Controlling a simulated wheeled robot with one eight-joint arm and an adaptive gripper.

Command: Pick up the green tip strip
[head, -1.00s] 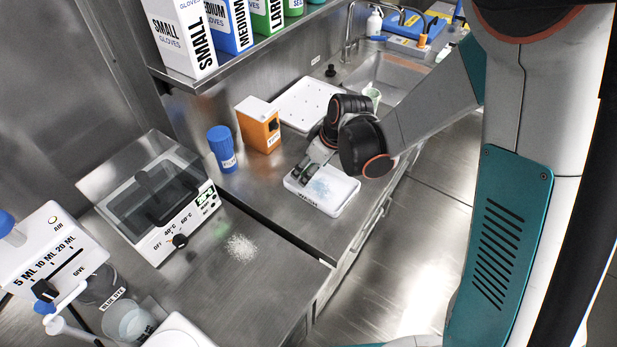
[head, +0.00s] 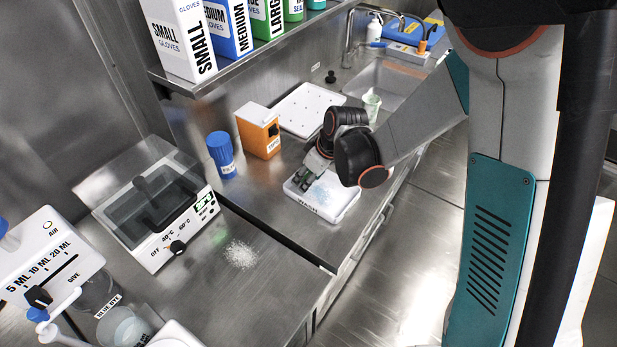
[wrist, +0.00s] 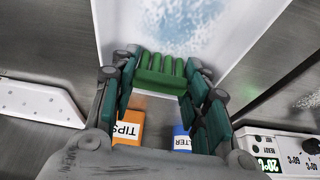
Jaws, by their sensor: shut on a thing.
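The green tip strip (wrist: 160,72), a short row of several green tips, sits between the fingers of my gripper (wrist: 162,84) in the wrist view. The gripper is shut on it. In the head view, my gripper (head: 307,177) is at the left rear part of the white tray marked WASH (head: 307,208), pointing down. The tray holds speckled pale blue matter. It also shows in the wrist view (wrist: 112,38) beyond the strip. I cannot tell whether the strip still touches the tray.
An orange tips box (head: 258,138) and a blue-capped bottle (head: 221,156) stand left of the tray. A heater (head: 155,210) stands on the left bench.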

